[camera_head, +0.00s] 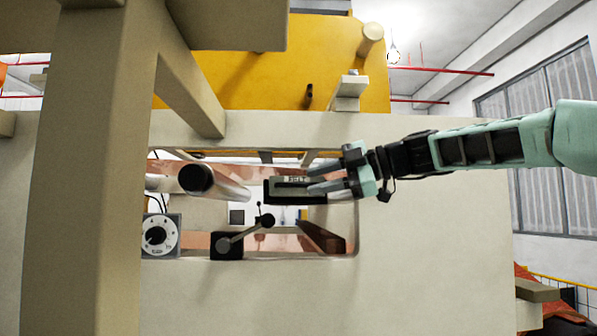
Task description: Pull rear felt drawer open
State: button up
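The felt drawer (270,197) shows as a small dark front with a pale label reading "FELT", inside the rectangular opening of the beige machine. My gripper (312,188) reaches in from the right, with its two grey fingers pointing left at the right part of the drawer front. The fingers are apart, one above the other, with a gap between them. They overlap the drawer front in the picture; I cannot tell whether they touch it. How far out the drawer stands is hard to tell from this angle.
A lever on a black block (227,246) and a dial (157,235) sit below. A thick beige post (90,180) stands in front at left. The machine's flat panel (430,260) is clear lower right.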

aim_at(305, 183)
jog(key=p+x, duration=0.1)
jog(key=x, duration=0.3)
jog(key=shift+r+p, duration=0.15)
jog(key=shift+p, duration=0.25)
jog(key=shift+w+a+f, duration=0.2)
jog(key=shift+a+f, duration=0.05)
jog(key=shift+a, duration=0.2)
grip_shut()
